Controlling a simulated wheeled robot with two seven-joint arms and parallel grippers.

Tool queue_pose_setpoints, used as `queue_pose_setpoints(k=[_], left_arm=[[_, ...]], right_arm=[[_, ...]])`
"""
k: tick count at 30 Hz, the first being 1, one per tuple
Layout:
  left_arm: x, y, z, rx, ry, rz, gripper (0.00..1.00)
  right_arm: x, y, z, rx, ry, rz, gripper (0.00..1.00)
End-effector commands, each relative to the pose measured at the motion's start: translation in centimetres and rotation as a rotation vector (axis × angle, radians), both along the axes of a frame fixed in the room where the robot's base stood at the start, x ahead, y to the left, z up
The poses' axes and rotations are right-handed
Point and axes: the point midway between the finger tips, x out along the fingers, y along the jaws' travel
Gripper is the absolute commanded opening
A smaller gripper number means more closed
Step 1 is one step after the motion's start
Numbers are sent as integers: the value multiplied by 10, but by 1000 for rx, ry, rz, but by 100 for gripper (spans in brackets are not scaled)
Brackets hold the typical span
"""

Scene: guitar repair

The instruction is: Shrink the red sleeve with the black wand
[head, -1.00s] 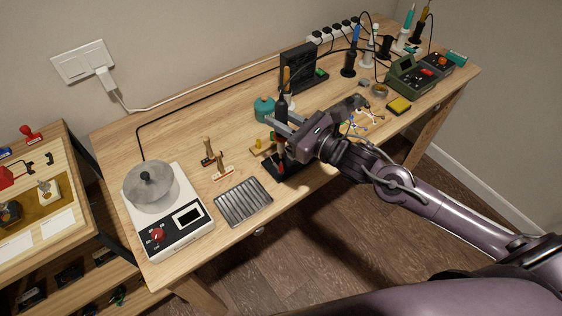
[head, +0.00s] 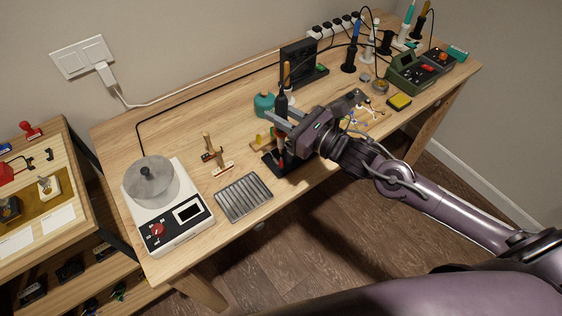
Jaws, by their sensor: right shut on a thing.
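My right gripper (head: 272,121) reaches in from the right over the front middle of the bench. It is shut on the upright black wand (head: 282,104). The wand is above a small black stand (head: 270,159) at the bench's front edge; I cannot tell whether they touch. A small red piece (head: 281,162) shows at the stand, too small to identify. Two wooden clip posts (head: 222,166) stand left of the gripper with a small dark and reddish part between them. I cannot tell for certain which red piece is the sleeve. My left gripper is not in view.
A ribbed metal tray (head: 244,197) lies at the front edge, left of the stand. A teal container (head: 263,106) stands behind the gripper. Soldering tools and a green device (head: 408,78) fill the right end.

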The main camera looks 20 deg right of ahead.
Motion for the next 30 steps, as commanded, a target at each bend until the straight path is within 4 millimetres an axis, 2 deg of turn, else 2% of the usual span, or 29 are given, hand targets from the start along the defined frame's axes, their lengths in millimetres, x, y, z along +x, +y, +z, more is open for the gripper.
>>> queue_pose_setpoints(k=[14,30], left_arm=[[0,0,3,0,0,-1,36],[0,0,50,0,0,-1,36]], right_arm=[[0,0,5,0,-2,0,2],[0,0,86,0,-3,1,2]])
